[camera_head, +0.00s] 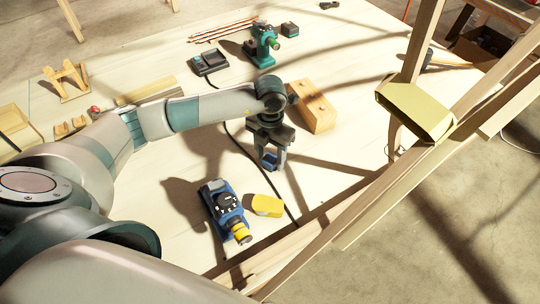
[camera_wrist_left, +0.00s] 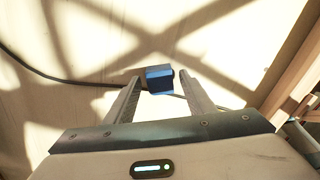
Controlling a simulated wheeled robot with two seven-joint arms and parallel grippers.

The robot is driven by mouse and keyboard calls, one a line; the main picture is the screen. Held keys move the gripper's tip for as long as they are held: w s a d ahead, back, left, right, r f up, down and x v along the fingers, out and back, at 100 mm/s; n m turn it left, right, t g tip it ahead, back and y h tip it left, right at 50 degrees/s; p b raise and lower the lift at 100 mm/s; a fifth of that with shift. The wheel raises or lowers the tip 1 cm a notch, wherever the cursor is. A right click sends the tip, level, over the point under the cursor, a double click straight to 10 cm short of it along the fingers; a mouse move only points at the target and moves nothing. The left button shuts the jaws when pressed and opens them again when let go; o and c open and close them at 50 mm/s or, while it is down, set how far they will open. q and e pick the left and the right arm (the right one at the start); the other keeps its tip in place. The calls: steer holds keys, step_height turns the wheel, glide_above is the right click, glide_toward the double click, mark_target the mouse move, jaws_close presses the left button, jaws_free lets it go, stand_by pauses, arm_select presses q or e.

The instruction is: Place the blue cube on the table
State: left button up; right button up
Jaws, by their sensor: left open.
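The blue cube (camera_head: 269,160) shows partly between the fingers of my left gripper (camera_head: 273,165) in the head view, over the pale wooden table (camera_head: 340,150). In the left wrist view the cube (camera_wrist_left: 159,79) sits at the fingertips of my left gripper (camera_wrist_left: 160,88), between or just beyond them. The fingers are apart and I see no clear grip on the cube. Its underside is hidden, so I cannot tell for certain whether it touches the table. My right gripper is not in view.
A blue power tool (camera_head: 224,208) and a yellow block (camera_head: 267,205) lie nearby. A wooden block (camera_head: 318,112) stands behind the gripper, with a green tool (camera_head: 263,45) and a charger (camera_head: 209,62) farther back. Wooden beams (camera_head: 375,205) slant along the right. A dark cable (camera_wrist_left: 28,65) crosses the table.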

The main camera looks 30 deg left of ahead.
mark_target(270, 158)
arm_select(q)
steer(key=shift+r, duration=0.15)
steer(key=shift+r, duration=0.1)
step_height(270, 158, up, 12)
steer(key=b, duration=0.5)
stand_by(0.4)
